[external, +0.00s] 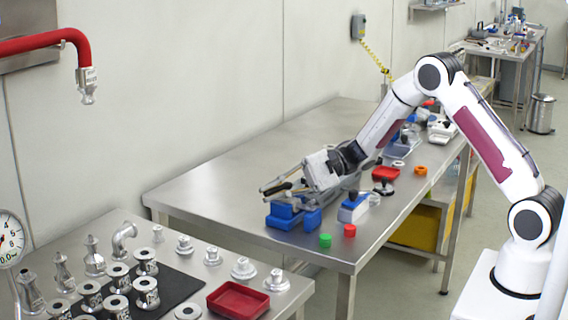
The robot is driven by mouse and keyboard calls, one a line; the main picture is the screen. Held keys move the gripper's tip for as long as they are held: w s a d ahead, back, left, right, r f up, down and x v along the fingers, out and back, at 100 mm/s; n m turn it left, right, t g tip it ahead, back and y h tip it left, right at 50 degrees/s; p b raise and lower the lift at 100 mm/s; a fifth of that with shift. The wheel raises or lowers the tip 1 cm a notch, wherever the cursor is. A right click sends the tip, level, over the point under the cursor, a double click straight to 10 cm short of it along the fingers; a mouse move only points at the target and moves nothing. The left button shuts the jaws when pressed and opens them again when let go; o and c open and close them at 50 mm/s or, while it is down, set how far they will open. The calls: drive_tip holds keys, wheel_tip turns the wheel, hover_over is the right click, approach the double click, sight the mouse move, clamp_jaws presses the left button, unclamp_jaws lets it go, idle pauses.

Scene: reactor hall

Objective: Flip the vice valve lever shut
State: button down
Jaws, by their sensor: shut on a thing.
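A blue vice (284,219) stands near the left front part of the long steel table. My gripper (276,189) is right above it, reaching in from the right with its fingers pointing left. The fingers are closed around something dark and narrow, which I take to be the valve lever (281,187). The valve body is mostly hidden by the gripper and the vice jaws, and the lever's exact angle is too small to tell.
A blue and white block (354,207) with a dark-topped fitting stands right of the vice. A green cap (325,241) and a red cap (349,230) sit in front. The table's left part (215,185) is clear.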

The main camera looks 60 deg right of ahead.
drive_tip(key=shift+s+n+g+y, duration=0.4)
drive_tip(key=shift+n+g, duration=0.3)
drive_tip(key=shift+g, duration=0.2)
drive_tip(key=shift+s+n+g+y, duration=0.25)
drive_tip(key=shift+n+g+y, duration=0.25)
drive_tip(key=shift+n+g, duration=0.3)
drive_tip(key=c, duration=2.1)
unclamp_jaws()
drive_tip(key=v, duration=1.2)
drive_tip(key=shift+r, duration=0.1)
